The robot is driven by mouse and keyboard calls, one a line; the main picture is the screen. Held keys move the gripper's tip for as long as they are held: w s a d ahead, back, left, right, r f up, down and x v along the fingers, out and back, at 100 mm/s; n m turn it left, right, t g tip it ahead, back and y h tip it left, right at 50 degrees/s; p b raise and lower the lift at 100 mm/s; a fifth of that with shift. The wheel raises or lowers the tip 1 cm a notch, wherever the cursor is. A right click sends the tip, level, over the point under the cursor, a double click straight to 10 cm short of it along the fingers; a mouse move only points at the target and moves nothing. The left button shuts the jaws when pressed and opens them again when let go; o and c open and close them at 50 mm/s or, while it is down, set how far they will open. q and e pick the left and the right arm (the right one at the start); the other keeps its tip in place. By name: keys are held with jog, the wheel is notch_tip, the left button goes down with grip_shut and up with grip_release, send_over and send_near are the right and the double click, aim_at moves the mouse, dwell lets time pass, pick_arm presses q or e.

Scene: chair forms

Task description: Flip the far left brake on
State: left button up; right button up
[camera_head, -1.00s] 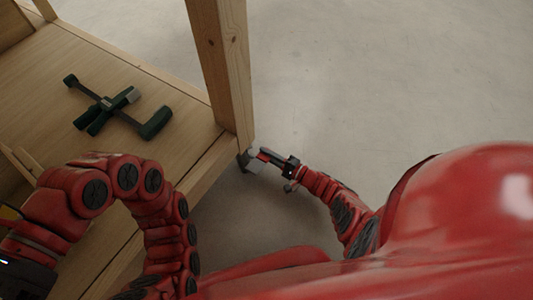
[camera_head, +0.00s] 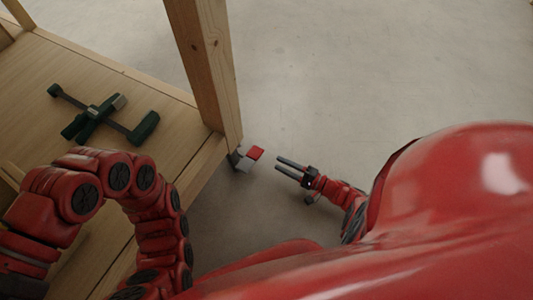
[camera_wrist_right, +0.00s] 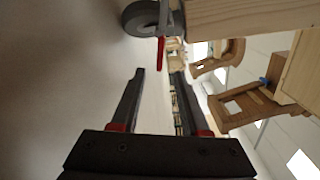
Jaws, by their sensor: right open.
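A caster (camera_head: 243,166) sits under the near corner post of the wooden frame. Its red brake pedal (camera_head: 255,153) sticks out to the right. In the right wrist view the caster wheel (camera_wrist_right: 140,17) is grey, and the red pedal (camera_wrist_right: 160,50) shows edge-on beyond the fingertips. My right gripper (camera_head: 278,163) is open and empty, just right of the pedal and pointing at it, with a gap between. It also shows open in the right wrist view (camera_wrist_right: 158,73). My left arm is at the lower left; its gripper is out of view.
A wooden post (camera_head: 208,70) rises at the frame's corner above the caster. A dark green clamp (camera_head: 95,115) lies on the wooden board (camera_head: 140,95). The grey floor (camera_head: 380,70) to the right is clear. Wooden chairs (camera_wrist_right: 245,105) show in the right wrist view.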

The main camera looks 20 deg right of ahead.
jog(key=v, duration=0.6)
jog(key=shift+s, duration=0.15)
